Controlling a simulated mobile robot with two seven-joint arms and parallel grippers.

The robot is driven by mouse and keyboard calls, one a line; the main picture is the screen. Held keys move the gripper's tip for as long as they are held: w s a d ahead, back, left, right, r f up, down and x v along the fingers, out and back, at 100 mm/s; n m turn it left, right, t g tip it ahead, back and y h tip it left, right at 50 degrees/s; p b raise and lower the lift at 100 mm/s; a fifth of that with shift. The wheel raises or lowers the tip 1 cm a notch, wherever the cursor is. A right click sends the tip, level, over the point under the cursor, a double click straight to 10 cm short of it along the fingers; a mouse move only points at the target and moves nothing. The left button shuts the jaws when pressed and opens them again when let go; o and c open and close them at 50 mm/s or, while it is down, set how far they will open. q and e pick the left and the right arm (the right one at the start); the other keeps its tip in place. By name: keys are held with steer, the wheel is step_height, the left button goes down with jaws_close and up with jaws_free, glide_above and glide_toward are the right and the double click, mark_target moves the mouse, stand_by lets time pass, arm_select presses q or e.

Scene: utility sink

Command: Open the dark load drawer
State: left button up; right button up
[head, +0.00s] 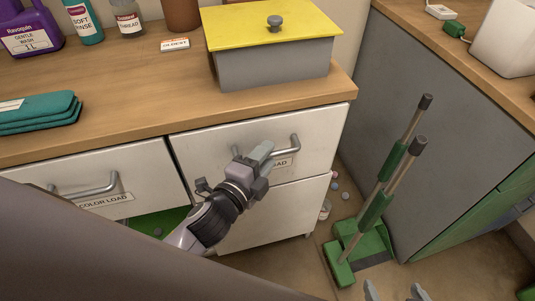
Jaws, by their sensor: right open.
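The white drawer on the right (222,146) has a metal bar handle (295,146). Its label (283,163) is partly hidden by my gripper, and only "LOAD" can be read. The drawer front looks flush with the cabinet or nearly so. My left gripper (261,156) is at the middle of this handle and covers much of the bar. Whether its fingers are closed around the bar cannot be told. My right gripper (394,291) is at the bottom edge, open and empty, with only its fingertips showing, away from the drawer.
A neighbouring drawer labelled "COLOR LOAD" (105,200) is to the left. A grey box with a yellow lid (271,62), folded teal cloths (38,113) and bottles stand on the wooden counter (140,84). A green dustpan set (367,242) stands on the floor at right, near a grey cabinet (440,140).

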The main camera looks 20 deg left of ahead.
arm_select(q)
steer(key=shift+w+d+f, duration=0.1)
steer(key=shift+w+d, duration=0.05)
steer(key=shift+w, duration=0.45)
jaws_close()
